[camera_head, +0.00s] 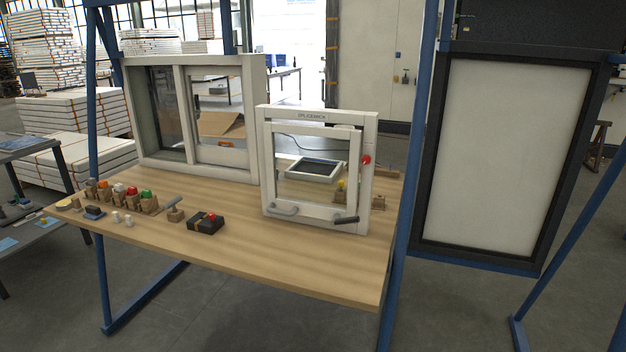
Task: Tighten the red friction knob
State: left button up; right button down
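A small red knob (366,160) sits on the right side of the white window frame unit (263,165), which stands upright on the wooden table. Another small red piece (211,216) sits on a dark block near the table's front edge. A further red cap (146,194) stands in the row of small parts at the left. I cannot tell from this view how tight any knob is. Neither of my grippers is in view.
A larger two-pane window frame (263,75) stands at the back left of the table (300,262). A black handle (346,220) and a grey handle (284,209) are low on the small unit. Blue posts (412,150) flank the table. The front right tabletop is clear.

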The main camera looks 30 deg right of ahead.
aim_at(366, 159)
jog(key=z, duration=0.95)
jog(key=i+l+u, duration=0.1)
jog(key=l, duration=0.2)
jog(key=i+l+u, duration=0.2)
jog(key=l, duration=0.4)
